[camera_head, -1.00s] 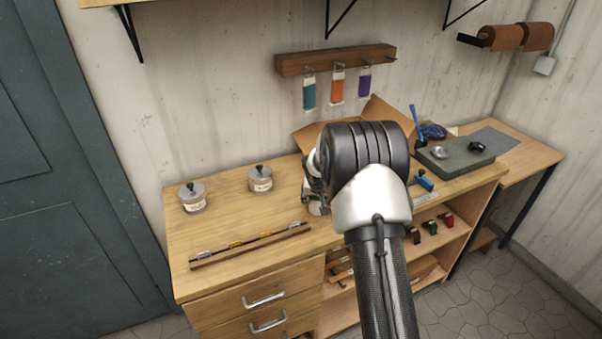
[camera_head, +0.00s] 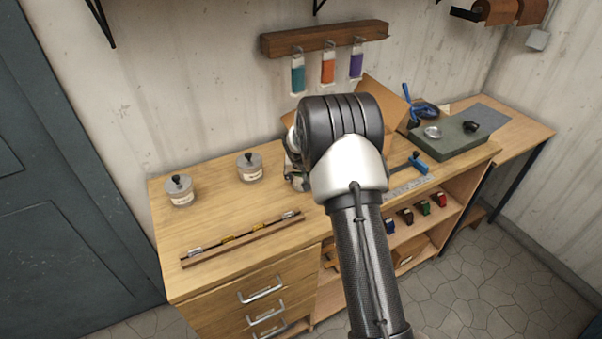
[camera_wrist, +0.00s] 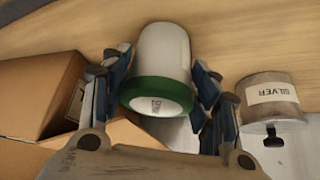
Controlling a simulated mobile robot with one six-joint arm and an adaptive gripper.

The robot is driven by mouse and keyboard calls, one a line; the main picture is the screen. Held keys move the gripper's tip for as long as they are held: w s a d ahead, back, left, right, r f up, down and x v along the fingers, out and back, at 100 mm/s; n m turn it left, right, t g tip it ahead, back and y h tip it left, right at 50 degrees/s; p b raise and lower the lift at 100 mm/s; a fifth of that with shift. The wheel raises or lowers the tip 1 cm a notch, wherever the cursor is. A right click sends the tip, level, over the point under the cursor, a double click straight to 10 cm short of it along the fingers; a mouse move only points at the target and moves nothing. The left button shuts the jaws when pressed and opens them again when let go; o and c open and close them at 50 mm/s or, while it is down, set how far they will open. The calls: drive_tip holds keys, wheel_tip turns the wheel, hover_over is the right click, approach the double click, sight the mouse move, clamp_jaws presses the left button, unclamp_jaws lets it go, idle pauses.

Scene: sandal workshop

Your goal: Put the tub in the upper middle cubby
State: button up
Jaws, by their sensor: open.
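In the wrist view, a white tub (camera_wrist: 163,58) with a green-rimmed lid and a small label stands between my gripper's fingers (camera_wrist: 165,88). The fingers are open, one on each side of it, and I cannot tell whether they touch it. In the head view my arm hides the tub and most of the gripper. The open shelving (camera_head: 440,222) under the right part of the workbench has an upper and a lower level. My arm covers part of it, so the upper middle cubby cannot be made out clearly.
A tin marked SILVER (camera_wrist: 270,98) stands close right of the gripper in the wrist view, and a cardboard box (camera_wrist: 35,95) is close left. On the bench (camera_head: 215,218) are two lidded jars (camera_head: 180,191) (camera_head: 250,167), a wooden strip (camera_head: 240,240) and a dark green slab (camera_head: 445,138).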

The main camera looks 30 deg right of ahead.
drive_tip(key=shift+o, duration=1.2)
drive_tip(key=shift+s, duration=0.1)
drive_tip(key=shift+o, duration=1.1)
drive_tip(key=shift+r, duration=0.1)
drive_tip(key=shift+r+p, duration=0.3)
drive_tip(key=s+a+r+n+p, duration=0.1)
drive_tip(key=s+a+r, duration=0.5)
drive_tip(key=s+r, duration=0.55)
drive_tip(key=s+a+r+n+p, duration=0.1)
drive_tip(key=s+a+r, duration=0.5)
drive_tip(key=s+r, duration=0.55)
drive_tip(key=s+a+r+n+y, duration=0.1)
drive_tip(key=s+a, duration=0.3)
drive_tip(key=s, duration=0.6)
drive_tip(key=s+a+r+n+y, duration=0.1)
drive_tip(key=s+a+n, duration=0.1)
drive_tip(key=s, duration=0.8)
drive_tip(key=shift+s+a+r+n+g+y, duration=0.15)
drive_tip(key=shift+s+a+n+g+y, duration=0.2)
drive_tip(key=shift+a, duration=0.5)
